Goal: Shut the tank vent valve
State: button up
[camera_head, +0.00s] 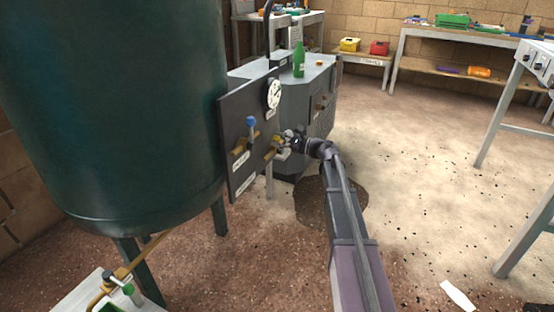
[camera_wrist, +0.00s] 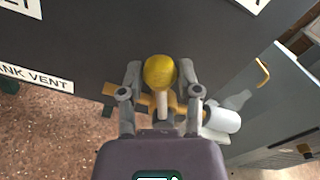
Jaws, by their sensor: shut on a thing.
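The tank vent valve has a yellow knob (camera_wrist: 160,72) on a pale lever and a brass pipe body (camera_wrist: 118,90) on the dark panel. In the wrist view a label reading "TANK VENT" (camera_wrist: 34,77) is to its left. My gripper (camera_wrist: 162,88) has a finger on each side of the yellow knob and lever and is shut on it. In the head view my gripper (camera_head: 284,142) is at the lower right part of the panel (camera_head: 238,168), at the yellow-knobbed valve. The exact contact under the fingers is partly hidden.
A blue-handled valve (camera_head: 251,122) sits left of my gripper on the same panel, below a round gauge (camera_head: 274,94). A large green tank (camera_head: 120,110) stands to the left. A grey cabinet (camera_head: 312,100) with a green bottle (camera_head: 299,60) is behind. Open floor lies to the right.

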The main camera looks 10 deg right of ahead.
jog(key=shift+w+d+r+m+p, duration=0.15)
jog(key=shift+w+d+m, duration=0.15)
jog(key=shift+m, duration=0.25)
jog(key=shift+w+d+r+m+p, duration=0.15)
jog(key=shift+w+m, duration=0.25)
jog(key=shift+m, duration=0.15)
jog(key=shift+w+d+m, duration=0.15)
jog(key=shift+w+m, duration=0.05)
jog(key=shift+m, duration=0.3)
jog(key=shift+r, duration=0.1)
jog(key=shift+w+d+m, duration=0.55)
jog(key=shift+w+m, duration=0.2)
jog(key=shift+m, duration=0.45)
jog(key=o, duration=0.9)
